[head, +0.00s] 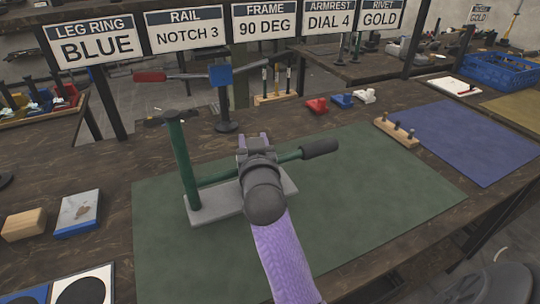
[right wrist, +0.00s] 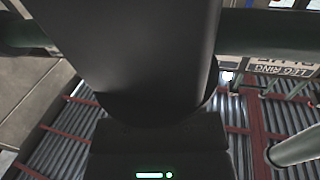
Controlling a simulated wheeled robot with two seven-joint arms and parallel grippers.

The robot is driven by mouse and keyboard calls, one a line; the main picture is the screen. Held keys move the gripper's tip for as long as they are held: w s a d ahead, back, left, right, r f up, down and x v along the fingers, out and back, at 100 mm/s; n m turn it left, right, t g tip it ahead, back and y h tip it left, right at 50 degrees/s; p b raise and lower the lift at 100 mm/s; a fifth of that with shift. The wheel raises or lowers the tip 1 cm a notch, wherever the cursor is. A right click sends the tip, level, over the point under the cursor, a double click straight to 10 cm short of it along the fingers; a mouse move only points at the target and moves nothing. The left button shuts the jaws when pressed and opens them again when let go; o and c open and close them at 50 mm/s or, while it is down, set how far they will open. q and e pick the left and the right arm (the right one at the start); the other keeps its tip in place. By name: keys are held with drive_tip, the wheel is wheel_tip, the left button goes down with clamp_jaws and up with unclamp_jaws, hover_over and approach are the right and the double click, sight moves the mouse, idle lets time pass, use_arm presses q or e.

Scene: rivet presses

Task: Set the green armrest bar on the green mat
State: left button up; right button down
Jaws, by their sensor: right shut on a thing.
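The green armrest bar (head: 288,157) runs roughly level in the head view, with a black grip on its right end. Its left end meets an upright green post (head: 182,160). My right gripper (head: 255,146) is shut around the middle of the bar and hides part of it. In the right wrist view the bar (right wrist: 268,32) crosses behind a large dark shape. A grey base plate (head: 208,208) lies under the post and bar, on the green mat (head: 375,195). I cannot tell whether the post touches the plate. My left gripper is not in view.
Red, blue and white small parts (head: 341,100) stand behind the mat. A wooden peg block (head: 396,131) stands near the blue mat (head: 455,138). A stand with a blue clamp (head: 222,76) is behind the post. The mat's right side is clear.

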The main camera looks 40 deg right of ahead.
wheel_tip(320, 180, down, 5)
drive_tip(key=shift+f+b, duration=0.1)
drive_tip(key=shift+b, duration=1.05)
drive_tip(key=shift+r, duration=0.2)
drive_tip(key=c, duration=0.7)
unclamp_jaws()
drive_tip(key=shift+f, duration=0.15)
drive_tip(key=o, duration=0.5)
drive_tip(key=shift+c, duration=0.2)
